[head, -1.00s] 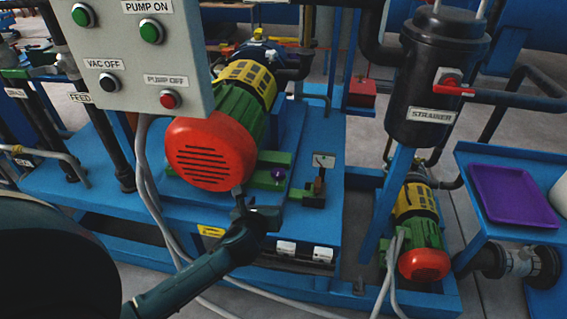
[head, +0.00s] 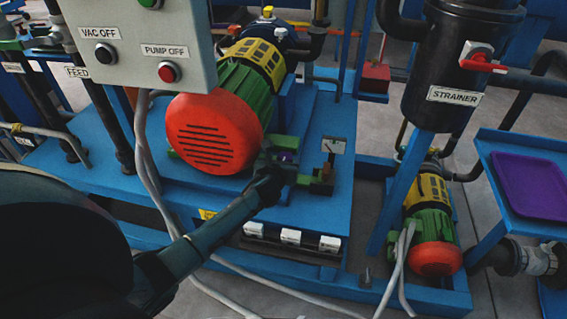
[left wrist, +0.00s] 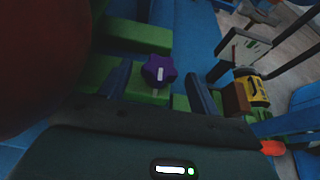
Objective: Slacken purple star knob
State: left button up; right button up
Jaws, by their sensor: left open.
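The purple star knob (left wrist: 159,71) with a white mark sits on a green bracket (left wrist: 137,36) in the left wrist view. In the head view only a little of the knob (head: 287,157) shows, beside the large red motor cover, partly hidden by my gripper. My left gripper (head: 276,158) is at the knob. In the left wrist view my left gripper (left wrist: 158,82) is open, one finger on each side of the knob, with small gaps visible. I cannot tell how deep the knob sits between the fingers. My right gripper is not in view.
The red motor cover (head: 213,133) is close on the left of the gripper. A small green and brown block with an upright tag (head: 332,146) stands just to the right. The control box (head: 140,45) hangs above left, with grey cables (head: 144,135) below it.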

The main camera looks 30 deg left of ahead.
pick_arm(q)
jog(key=shift+w+a+f, duration=0.1)
jog(key=shift+w+f, duration=0.15)
jog(key=shift+w, duration=0.3)
jog(key=shift+c, duration=0.5)
jog(key=c, duration=0.9)
